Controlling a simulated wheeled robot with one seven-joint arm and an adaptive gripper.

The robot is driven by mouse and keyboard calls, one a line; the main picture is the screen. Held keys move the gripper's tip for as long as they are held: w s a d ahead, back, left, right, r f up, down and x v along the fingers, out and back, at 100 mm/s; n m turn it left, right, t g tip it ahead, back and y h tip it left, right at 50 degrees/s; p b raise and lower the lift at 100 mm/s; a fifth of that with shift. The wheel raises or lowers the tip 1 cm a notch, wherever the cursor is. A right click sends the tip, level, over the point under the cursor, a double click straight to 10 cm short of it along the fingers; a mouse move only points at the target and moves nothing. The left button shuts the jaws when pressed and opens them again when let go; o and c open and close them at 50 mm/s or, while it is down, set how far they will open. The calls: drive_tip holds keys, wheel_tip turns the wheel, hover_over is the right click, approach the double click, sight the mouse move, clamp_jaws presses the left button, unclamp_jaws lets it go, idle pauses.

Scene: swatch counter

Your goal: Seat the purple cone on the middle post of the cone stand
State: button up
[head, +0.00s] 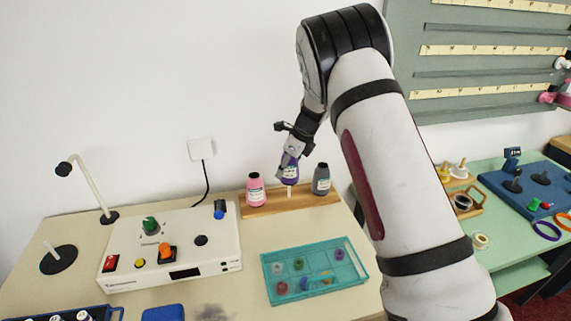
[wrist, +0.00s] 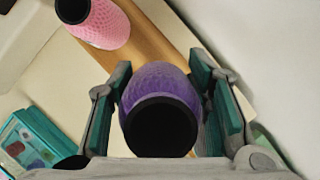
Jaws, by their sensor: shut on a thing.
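My gripper (head: 293,158) is shut on the purple cone (head: 290,174), which hangs upright over the wooden cone stand (head: 300,204). The pale middle post (head: 289,191) shows just below the cone, with the cone's lower end at or close above its top; whether they touch I cannot tell. In the wrist view the purple cone (wrist: 158,82) sits between both green pads, its black end facing the camera. It hides the post there.
A pink cone (head: 256,189) stands on the stand's left and a grey cone (head: 321,178) on its right, close to the held cone. A white control box (head: 190,225) lies at left, a teal tray (head: 313,266) in front. A wall is behind.

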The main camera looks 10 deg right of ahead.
sight(297, 163)
drive_tip(key=shift+f+b, duration=1.05)
drive_tip(key=shift+f, duration=2.15)
drive_tip(key=shift+f, duration=0.1)
drive_tip(key=o, duration=1.3)
drive_tip(key=v, duration=1.2)
drive_tip(key=shift+w, duration=0.1)
